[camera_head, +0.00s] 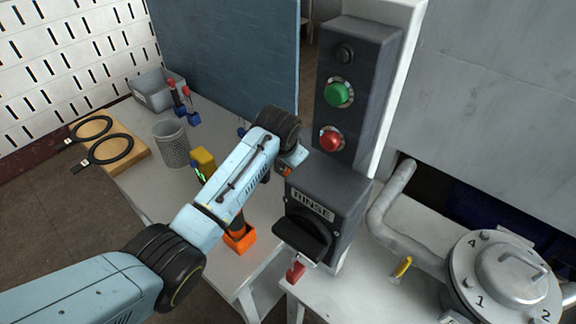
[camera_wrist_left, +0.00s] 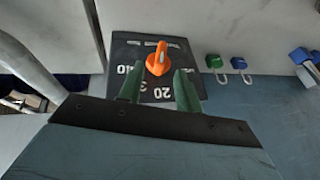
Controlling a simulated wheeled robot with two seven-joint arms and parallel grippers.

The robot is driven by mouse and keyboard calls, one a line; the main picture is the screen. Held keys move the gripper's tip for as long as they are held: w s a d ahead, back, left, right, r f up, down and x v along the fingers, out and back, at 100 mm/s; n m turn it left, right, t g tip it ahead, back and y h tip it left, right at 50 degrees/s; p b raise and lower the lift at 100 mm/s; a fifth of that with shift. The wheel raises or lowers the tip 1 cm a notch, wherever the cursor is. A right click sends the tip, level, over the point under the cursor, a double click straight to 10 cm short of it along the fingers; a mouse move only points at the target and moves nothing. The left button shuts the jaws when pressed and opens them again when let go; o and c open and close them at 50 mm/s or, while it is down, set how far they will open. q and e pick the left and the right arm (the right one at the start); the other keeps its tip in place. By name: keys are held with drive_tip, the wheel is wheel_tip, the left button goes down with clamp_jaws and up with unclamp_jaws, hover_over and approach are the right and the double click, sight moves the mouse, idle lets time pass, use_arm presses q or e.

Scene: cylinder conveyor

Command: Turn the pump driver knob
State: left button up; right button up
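In the left wrist view an orange pointer knob (camera_wrist_left: 158,59) sits on a dark dial plate (camera_wrist_left: 183,58) with white numbers, among them 40 and 20. My left gripper (camera_wrist_left: 158,88) reaches toward it with two green fingers spread apart. The fingertips are just below the knob, one toward each side, with nothing between them. I cannot tell whether they touch the plate. In the head view my left arm comes in from the left and bends at the middle; its gripper and the orange knob are not clearly visible there. My right gripper is in neither view.
A dark control box with a green button (camera_head: 338,94), a red button (camera_head: 331,139) and a black RINSE knob (camera_head: 302,236) stands beside my arm. A mesh cup (camera_head: 172,145) and grey bin (camera_head: 154,91) are on the table. A lidded metal vessel (camera_head: 505,275) is at right.

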use_arm(q)
drive_tip(key=shift+b+x, duration=0.3)
drive_tip(key=shift+x, duration=1.45)
clamp_jaws()
